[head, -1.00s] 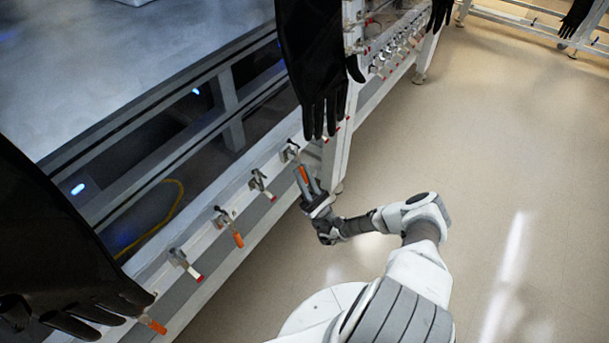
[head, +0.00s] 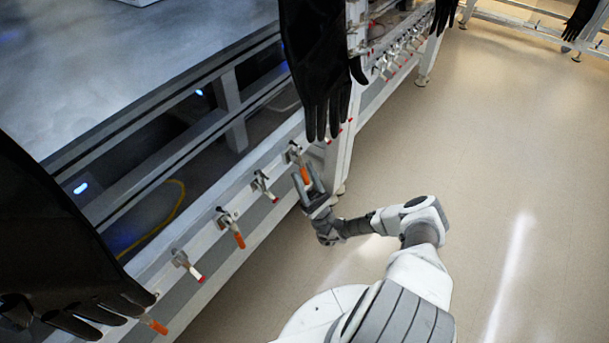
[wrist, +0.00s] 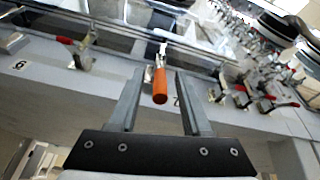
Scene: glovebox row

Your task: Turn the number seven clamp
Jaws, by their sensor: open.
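A toggle clamp with an orange handle (wrist: 160,86) sits on the white rail, beside a partly hidden label (wrist: 177,100) that looks like a 7 in the wrist view. In the head view its orange handle (head: 304,174) hangs below the metal clamp body (head: 294,152). My gripper (head: 312,178) is open at this clamp. In the wrist view the orange handle lies between the two fingers of my gripper (wrist: 160,100), with a gap to each finger. Whether the fingertips pass beyond the handle is hard to tell.
A red-handled clamp (wrist: 80,45) stands left of it by the label 6 (wrist: 20,65). Several red-handled clamps (wrist: 270,95) are to the right. A black glove (head: 318,70) hangs just above my gripper, and a white frame post (head: 338,165) stands right of it. The floor (head: 480,150) is clear.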

